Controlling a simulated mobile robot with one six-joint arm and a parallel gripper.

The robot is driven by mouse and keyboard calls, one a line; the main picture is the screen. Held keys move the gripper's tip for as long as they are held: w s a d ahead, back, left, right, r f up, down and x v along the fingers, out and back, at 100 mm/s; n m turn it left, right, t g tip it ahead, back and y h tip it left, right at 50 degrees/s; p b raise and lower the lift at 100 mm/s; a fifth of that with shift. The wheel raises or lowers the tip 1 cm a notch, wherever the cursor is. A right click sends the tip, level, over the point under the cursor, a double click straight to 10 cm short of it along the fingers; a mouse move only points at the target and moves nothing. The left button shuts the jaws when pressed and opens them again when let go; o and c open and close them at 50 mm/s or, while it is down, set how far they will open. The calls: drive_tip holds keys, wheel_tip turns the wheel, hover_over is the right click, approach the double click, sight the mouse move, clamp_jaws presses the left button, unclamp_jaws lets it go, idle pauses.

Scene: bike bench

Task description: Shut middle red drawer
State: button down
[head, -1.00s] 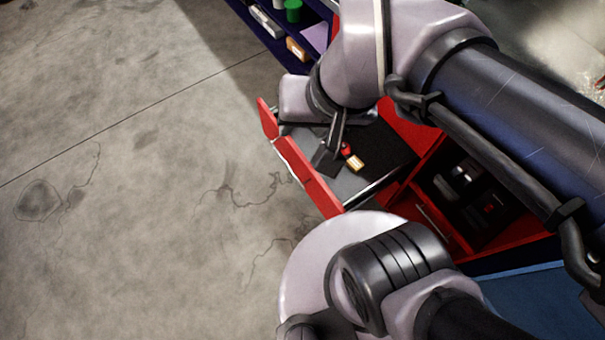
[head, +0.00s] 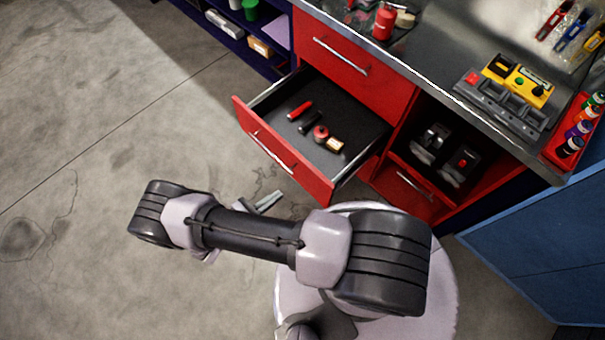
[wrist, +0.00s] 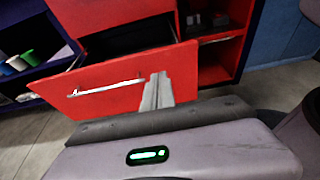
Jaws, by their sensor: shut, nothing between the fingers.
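The middle red drawer (head: 290,164) stands pulled out of the red cabinet in the head view, with a silver bar handle on its front. Inside it lie a red-handled tool (head: 299,111), a dark tool, a round red item (head: 320,132) and a small tan block (head: 334,145). In the wrist view the drawer front (wrist: 115,82) and its handle (wrist: 104,88) face me. My gripper (wrist: 157,78) is shut and empty, pointing at the right part of that front. I cannot tell whether it touches. In the head view my gripper (head: 268,203) shows partly behind my arm, outside the drawer.
The drawer above (head: 350,65) is closed. Right of the open drawer is a cubby with chargers (head: 432,142) above a small red drawer (head: 405,190). A workbench top (head: 440,60) holds a yellow-and-grey device (head: 517,82). A blue panel stands at right; the floor at left is clear.

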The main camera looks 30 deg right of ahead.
drive_tip(key=b, duration=0.2)
approach(311, 171)
drive_tip(key=x, duration=0.5)
drive_tip(key=shift+f, duration=0.2)
drive_tip(key=shift+w+d, duration=0.2)
drive_tip(key=shift+d, duration=0.4)
drive_tip(key=shift+d, duration=0.1)
